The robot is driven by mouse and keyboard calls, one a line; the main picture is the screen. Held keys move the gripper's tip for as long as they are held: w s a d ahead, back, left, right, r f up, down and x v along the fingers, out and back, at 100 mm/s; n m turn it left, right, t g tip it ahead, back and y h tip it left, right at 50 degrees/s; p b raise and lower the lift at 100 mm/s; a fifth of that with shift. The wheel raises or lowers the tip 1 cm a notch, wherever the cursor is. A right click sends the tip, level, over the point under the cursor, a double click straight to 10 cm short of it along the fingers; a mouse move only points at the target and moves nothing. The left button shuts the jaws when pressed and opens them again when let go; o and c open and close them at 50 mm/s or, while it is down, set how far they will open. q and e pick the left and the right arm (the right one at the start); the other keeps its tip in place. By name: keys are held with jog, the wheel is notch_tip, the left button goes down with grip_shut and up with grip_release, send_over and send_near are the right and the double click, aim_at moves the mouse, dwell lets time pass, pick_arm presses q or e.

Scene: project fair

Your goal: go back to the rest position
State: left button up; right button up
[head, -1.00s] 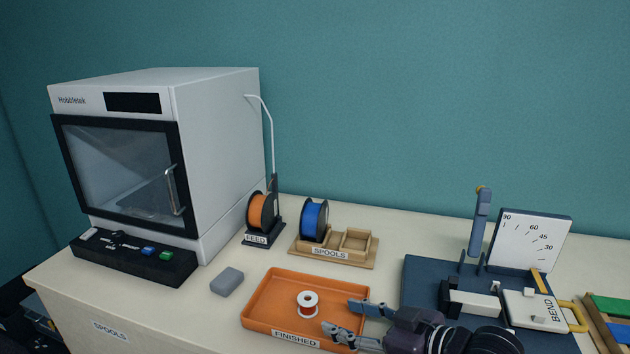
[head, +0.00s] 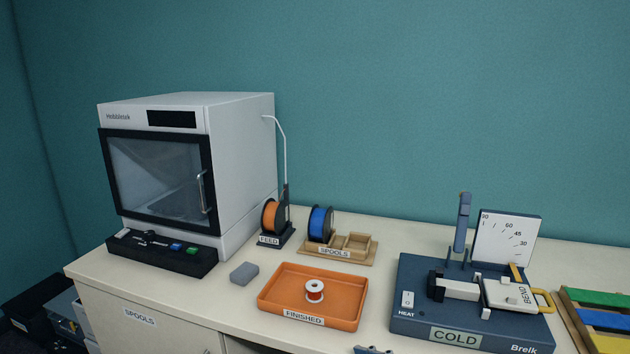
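A small white-flanged spool with a red band (head: 315,291) stands in the orange FINISHED tray (head: 275,304). Only a small grey-blue piece of my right gripper (head: 373,350) shows at the bottom edge, in front of the tray and apart from it. Whether its fingers are open or shut is not visible. My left gripper is out of view.
A 3D printer (head: 240,150) stands at the left of the counter, with a FEED stand (head: 286,235) and wooden SPOOLS rack (head: 368,258) beside it. A grey block (head: 245,273) lies left of the tray. A blue bending station (head: 400,325) and coloured strips (head: 600,319) are at right.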

jog(key=s+d+f+m+g+h, duration=0.25)
jog(key=s+d+f, duration=0.3)
jog(key=s, duration=0.35)
jog(key=s+d+f+m+g+h, duration=0.1)
jog(key=s+d+f+m+h, duration=0.2)
jog(key=s+f, duration=0.45)
jog(key=s+d+f+m+g+h, duration=0.25)
jog(key=s+d+f, duration=0.3)
jog(key=s, duration=0.35)
notch_tip(320, 180, down, 25)
jog(key=n, duration=0.1)
jog(key=s+d+f+g, duration=0.2)
jog(key=s+f, duration=1.6)
jog(key=shift+s+d+f+n+h, duration=0.2)
jog(key=shift+s+n+h, duration=0.1)
jog(key=shift+h, duration=0.1)
